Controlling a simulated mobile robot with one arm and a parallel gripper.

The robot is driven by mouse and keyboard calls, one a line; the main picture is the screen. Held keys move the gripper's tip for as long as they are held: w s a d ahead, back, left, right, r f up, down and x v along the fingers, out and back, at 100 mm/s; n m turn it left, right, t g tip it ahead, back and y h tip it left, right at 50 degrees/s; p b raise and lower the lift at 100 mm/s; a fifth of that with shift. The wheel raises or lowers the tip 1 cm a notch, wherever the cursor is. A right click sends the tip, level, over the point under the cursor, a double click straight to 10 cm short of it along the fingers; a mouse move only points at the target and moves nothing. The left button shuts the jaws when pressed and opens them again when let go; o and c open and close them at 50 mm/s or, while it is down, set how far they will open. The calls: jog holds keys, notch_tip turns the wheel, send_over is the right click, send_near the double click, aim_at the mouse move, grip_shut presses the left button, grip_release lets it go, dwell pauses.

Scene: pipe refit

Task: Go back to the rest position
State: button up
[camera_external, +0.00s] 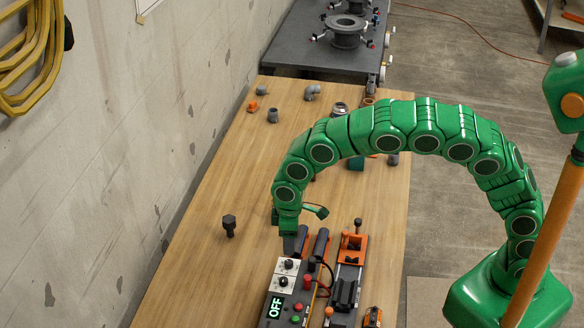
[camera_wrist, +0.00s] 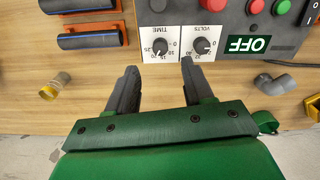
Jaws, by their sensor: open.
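My green arm arches over the wooden table (camera_external: 195,265) in the external view. My gripper (camera_external: 290,240) points down beside the control box (camera_external: 274,309), near its dial end. In the wrist view my gripper (camera_wrist: 158,75) has its two dark fingers apart with nothing between them. Just beyond the fingertips are the box's TIME dial (camera_wrist: 160,47) and VOLTS dial (camera_wrist: 201,46). The box's display (camera_wrist: 248,44) reads OFF. Whether the fingertips touch the box cannot be told.
Black pipes (camera_external: 320,243) and an orange clamp fixture (camera_external: 352,249) lie right of the gripper. A dark fitting (camera_external: 229,225) stands left. Small fittings (camera_external: 272,115) sit at the far end. A concrete wall (camera_external: 110,130) borders the left side. The table's left middle is mostly clear.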

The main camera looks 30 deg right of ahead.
jog(key=s+d+r+m, duration=0.1)
jog(key=d+r+m, duration=0.35)
jog(key=d, duration=0.95)
jog(key=d+r+m, duration=0.1)
jog(key=d+r, duration=0.6)
jog(key=d, duration=0.8)
jog(key=s+d+r+m+g, duration=0.1)
jog(key=s+d+m, duration=0.1)
jog(key=s+d, duration=0.8)
jog(key=s+d+r+m, duration=0.1)
jog(key=s+d+m, duration=0.2)
jog(key=s+d, duration=0.7)
jog(key=s, duration=0.5)
jog(key=shift+s+d+r+g, duration=0.2)
jog(key=shift+d+r+g, duration=0.05)
jog(key=shift+r+g, duration=0.15)
